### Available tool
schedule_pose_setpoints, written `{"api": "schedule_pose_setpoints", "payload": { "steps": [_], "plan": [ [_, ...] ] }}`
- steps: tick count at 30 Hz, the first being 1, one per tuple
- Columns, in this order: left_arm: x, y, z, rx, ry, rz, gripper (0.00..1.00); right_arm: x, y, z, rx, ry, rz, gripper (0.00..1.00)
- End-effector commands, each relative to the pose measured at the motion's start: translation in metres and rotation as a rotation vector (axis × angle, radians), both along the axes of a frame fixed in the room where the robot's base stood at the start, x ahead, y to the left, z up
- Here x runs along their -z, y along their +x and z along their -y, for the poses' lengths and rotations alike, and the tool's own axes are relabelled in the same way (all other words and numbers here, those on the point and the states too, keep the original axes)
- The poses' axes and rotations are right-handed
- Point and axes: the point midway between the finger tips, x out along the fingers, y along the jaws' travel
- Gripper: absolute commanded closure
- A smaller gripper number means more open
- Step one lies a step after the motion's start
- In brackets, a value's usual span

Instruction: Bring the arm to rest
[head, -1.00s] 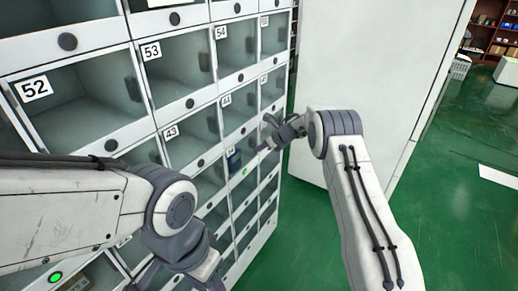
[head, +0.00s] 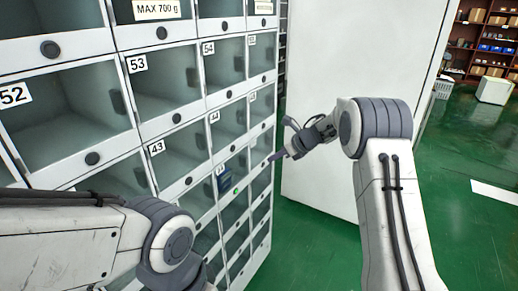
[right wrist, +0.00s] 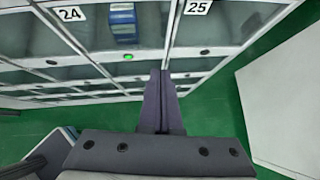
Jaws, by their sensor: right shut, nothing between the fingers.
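My right gripper (head: 276,157) is in front of the locker's right side in the head view, its arm coming in from the lower right. In the right wrist view its two dark fingers (right wrist: 163,78) lie together with nothing between them, pointing at the locker front between doors 24 and 25. My left arm (head: 165,240) comes in from the left, low in the head view. Its gripper is cut off by the bottom edge.
The grey locker wall (head: 190,118) of numbered glass-fronted compartments fills the left. A blue box (right wrist: 123,22) sits in compartment 24, beside a lit green button (right wrist: 128,57). A white panel (head: 345,60) stands behind my right arm. Green floor is open at right.

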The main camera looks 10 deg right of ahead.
Motion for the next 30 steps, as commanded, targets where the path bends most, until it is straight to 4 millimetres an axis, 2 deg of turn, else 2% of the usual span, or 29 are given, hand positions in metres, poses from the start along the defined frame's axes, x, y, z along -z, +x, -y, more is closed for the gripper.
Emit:
{"api": "schedule_pose_setpoints", "payload": {
  "steps": [2,6,8,11,14,19,24,27,30],
  "plan": [
    [0.000,0.000,0.000,0.000,0.000,0.000,0.50,-0.023,0.003,-0.022,0.096,0.073,0.006,1.00],
    [0.000,0.000,0.000,0.000,0.000,0.000,0.50,-0.076,-0.001,-0.072,0.441,0.337,-0.036,1.00],
    [0.000,0.000,0.000,0.000,0.000,0.000,0.50,-0.095,-0.013,-0.089,0.625,0.478,-0.085,1.00],
    [0.000,0.000,0.000,0.000,0.000,0.000,0.50,-0.113,-0.047,-0.107,0.938,0.706,-0.200,1.00],
    [0.000,0.000,0.000,0.000,0.000,0.000,0.50,-0.113,-0.098,-0.117,1.260,0.907,-0.349,1.00],
    [0.000,0.000,0.000,0.000,0.000,0.000,0.50,-0.083,-0.219,-0.124,1.833,1.126,-0.635,1.00],
    [0.000,0.000,0.000,0.000,0.000,0.000,0.50,-0.050,-0.342,-0.125,2.340,1.148,-0.841,1.00],
    [0.000,0.000,0.000,0.000,0.000,0.000,0.50,-0.036,-0.404,-0.124,2.587,1.098,-0.910,1.00],
    [0.000,0.000,0.000,0.000,0.000,0.000,0.50,-0.028,-0.449,-0.123,2.770,1.034,-0.942,1.00]
  ]
}}
